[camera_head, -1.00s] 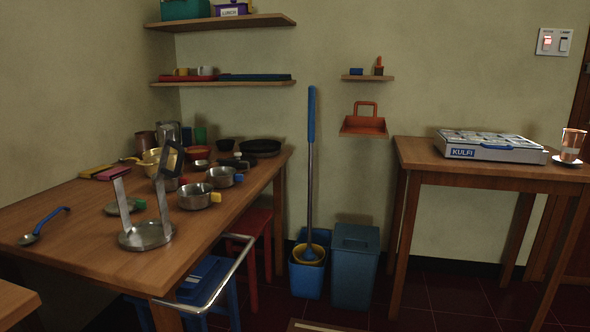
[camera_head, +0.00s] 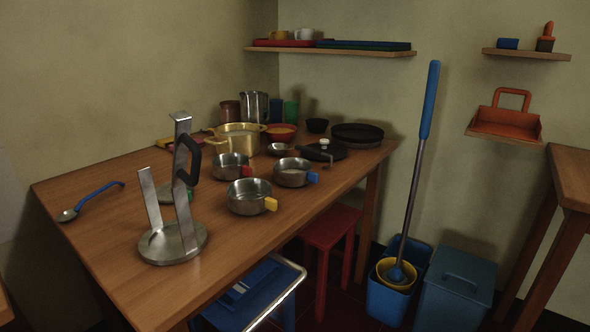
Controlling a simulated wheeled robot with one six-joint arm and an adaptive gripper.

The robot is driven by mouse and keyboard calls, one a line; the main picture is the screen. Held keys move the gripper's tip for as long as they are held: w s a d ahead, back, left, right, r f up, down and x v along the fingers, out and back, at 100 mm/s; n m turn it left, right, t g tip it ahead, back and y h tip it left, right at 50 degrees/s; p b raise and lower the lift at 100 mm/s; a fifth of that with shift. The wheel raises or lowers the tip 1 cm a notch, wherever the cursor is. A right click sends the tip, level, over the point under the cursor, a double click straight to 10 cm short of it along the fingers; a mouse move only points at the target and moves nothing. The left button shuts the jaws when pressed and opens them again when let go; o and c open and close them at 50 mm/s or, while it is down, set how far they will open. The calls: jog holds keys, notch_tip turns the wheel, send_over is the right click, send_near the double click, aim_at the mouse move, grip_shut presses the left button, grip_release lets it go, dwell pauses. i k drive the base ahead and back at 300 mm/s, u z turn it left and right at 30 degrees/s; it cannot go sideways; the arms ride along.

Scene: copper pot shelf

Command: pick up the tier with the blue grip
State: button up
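The tier with the blue grip (camera_head: 293,173) is a shallow round steel bowl on the wooden table, its blue grip pointing right. A steel tier with a yellow grip (camera_head: 249,197) stands in front of it to the left, and one with a red grip (camera_head: 231,166) stands to its left. A steel carrier frame (camera_head: 172,244) with a round base, two uprights and a dark handle stands near the table's front edge. It partly hides a flat round piece with a green grip. My gripper is not in view.
Behind the tiers stand a brass pot (camera_head: 241,140), a dark pan (camera_head: 358,134) and a red bowl (camera_head: 281,132). A blue-handled ladle (camera_head: 91,200) lies at the left of the table (camera_head: 105,235). A red stool (camera_head: 331,235) and a mop bucket (camera_head: 388,296) stand at the right.

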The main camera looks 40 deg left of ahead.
aim_at(297, 174)
jog(key=u, duration=0.8)
jog(key=i, duration=0.9)
jog(key=u, duration=1)
